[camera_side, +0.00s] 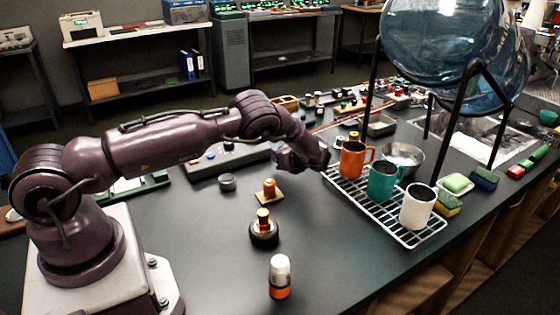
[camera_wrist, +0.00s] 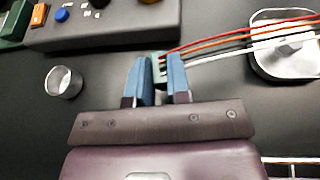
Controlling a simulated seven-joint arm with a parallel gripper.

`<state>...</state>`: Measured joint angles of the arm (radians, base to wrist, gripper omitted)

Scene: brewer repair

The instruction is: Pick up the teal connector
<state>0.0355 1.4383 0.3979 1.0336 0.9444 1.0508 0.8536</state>
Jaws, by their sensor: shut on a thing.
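The teal connector (camera_wrist: 157,70) is in the wrist view, small and partly hidden between the two blue fingers of my gripper (camera_wrist: 159,75). The fingers press on it from both sides. Red, orange and white wires run from it to the upper right. In the side view my gripper (camera_side: 304,156) is low over the dark bench, left of the wire rack. The connector cannot be made out there. I cannot tell whether it is clear of the bench.
Right of my gripper stands a wire rack (camera_side: 400,232) with orange (camera_side: 352,160), teal (camera_side: 382,182) and white (camera_side: 417,207) mugs. A metal tray (camera_wrist: 285,62) lies near the wires. A small metal cup (camera_wrist: 62,81) and a grey control box (camera_wrist: 105,22) are on the left.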

